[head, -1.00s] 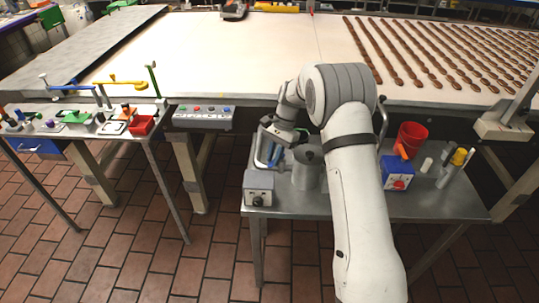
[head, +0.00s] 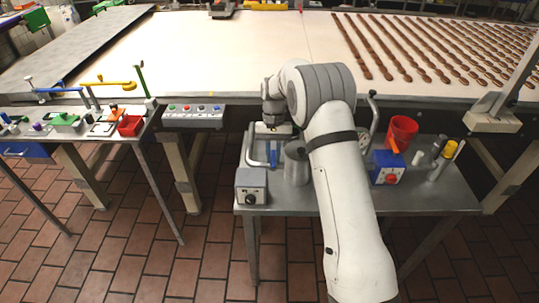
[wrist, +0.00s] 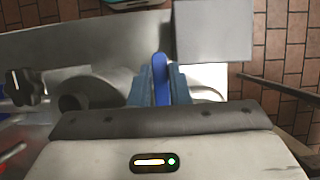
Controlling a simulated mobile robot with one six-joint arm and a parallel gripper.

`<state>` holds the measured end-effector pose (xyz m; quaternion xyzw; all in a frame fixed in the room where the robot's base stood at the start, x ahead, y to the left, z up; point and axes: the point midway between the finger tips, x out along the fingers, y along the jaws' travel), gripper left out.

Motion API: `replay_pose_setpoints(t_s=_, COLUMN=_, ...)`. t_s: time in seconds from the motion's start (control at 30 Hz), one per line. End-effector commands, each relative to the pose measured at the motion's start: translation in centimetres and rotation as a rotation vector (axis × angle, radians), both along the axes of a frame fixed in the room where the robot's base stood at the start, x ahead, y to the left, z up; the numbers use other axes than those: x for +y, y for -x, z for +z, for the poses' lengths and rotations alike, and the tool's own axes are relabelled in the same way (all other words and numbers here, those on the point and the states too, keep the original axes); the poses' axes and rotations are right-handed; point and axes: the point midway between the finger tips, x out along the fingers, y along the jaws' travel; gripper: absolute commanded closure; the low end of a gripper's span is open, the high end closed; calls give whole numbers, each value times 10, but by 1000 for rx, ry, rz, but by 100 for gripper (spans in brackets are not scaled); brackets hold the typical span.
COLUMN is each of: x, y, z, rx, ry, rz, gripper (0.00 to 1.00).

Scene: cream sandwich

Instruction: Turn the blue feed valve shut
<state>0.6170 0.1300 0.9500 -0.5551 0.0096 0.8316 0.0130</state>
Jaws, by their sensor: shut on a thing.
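A blue lever handle (head: 62,89) lies roughly level on the left bench, beside a yellow lever (head: 110,83) and a green one (head: 141,80). My gripper (head: 273,153) is over the right-hand cart, far from that bench. In the wrist view my gripper (wrist: 160,84) is shut on a slim blue piece (wrist: 160,70), which shows between its two blue-grey fingers. I cannot tell what the piece belongs to. My gripper and its own shadowed surroundings hide its lower part.
A conveyor (head: 250,45) runs behind. Tiled floor lies open between bench and cart.

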Motion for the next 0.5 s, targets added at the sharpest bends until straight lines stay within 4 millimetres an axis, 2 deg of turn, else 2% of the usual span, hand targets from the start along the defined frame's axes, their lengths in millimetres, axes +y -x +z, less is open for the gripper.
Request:
replay_pose_setpoints(t_s=0.47, x=-1, y=-3, z=3, rx=-14, ry=-1, rz=12, gripper=100)
replay_pose_setpoints(t_s=0.5, x=-1, y=-3, z=3, rx=-14, ry=-1, rz=12, gripper=81)
